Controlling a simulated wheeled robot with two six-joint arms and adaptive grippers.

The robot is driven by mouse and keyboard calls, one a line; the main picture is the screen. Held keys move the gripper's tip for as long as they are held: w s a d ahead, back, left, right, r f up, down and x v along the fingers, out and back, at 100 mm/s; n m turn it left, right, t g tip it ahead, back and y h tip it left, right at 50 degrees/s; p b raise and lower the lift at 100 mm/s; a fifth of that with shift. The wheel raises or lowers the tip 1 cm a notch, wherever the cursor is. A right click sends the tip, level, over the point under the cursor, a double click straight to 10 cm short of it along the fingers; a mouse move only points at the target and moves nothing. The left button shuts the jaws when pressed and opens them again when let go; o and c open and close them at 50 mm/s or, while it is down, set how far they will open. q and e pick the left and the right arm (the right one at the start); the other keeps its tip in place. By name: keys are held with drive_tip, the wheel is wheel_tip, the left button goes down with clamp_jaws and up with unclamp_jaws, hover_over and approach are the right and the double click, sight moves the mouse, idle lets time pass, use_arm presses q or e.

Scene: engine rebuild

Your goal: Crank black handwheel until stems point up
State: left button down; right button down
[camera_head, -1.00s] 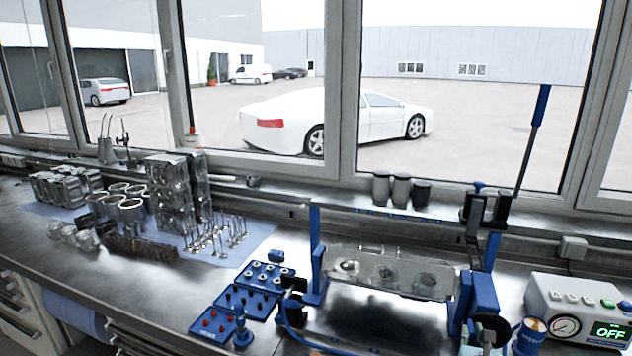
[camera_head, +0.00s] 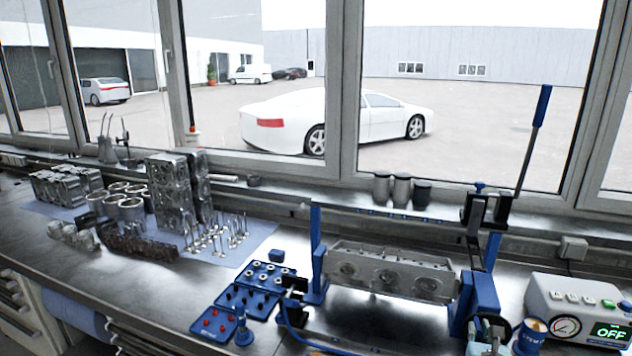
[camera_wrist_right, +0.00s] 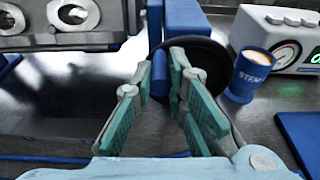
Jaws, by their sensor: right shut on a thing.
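The cylinder head (camera_head: 390,275) is a grey metal block held between the blue posts of a stand (camera_head: 318,255). Its face with round recesses is turned toward me; its edge also shows in the right wrist view (camera_wrist_right: 105,25). The black handwheel (camera_wrist_right: 215,62) is at the stand's right side, partly hidden by my fingers. My right gripper (camera_wrist_right: 162,75) is shut on the wheel's blue handle (camera_wrist_right: 160,83), one teal-padded finger on each side. My left gripper is not in view.
A blue cup (camera_head: 530,335) and a grey gauge box (camera_head: 580,310) reading OFF stand close right of the wheel. A tall blue-handled lever (camera_head: 535,120) rises behind. Blue trays (camera_head: 250,300) of small parts lie left of the stand.

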drive_tip(key=shift+d, duration=0.1)
drive_tip(key=shift+s+d+r, duration=0.15)
drive_tip(key=shift+d+r, duration=0.05)
drive_tip(key=shift+d, duration=0.25)
drive_tip(key=shift+s+d+r, duration=0.15)
drive_tip(key=shift+s+d, duration=0.05)
drive_tip(key=shift+d, duration=0.05)
drive_tip(key=shift+s+d, duration=0.1)
drive_tip(key=shift+d, duration=0.05)
idle(0.4)
drive_tip(key=shift+s+d+r, duration=0.1)
drive_tip(key=shift+d, duration=0.35)
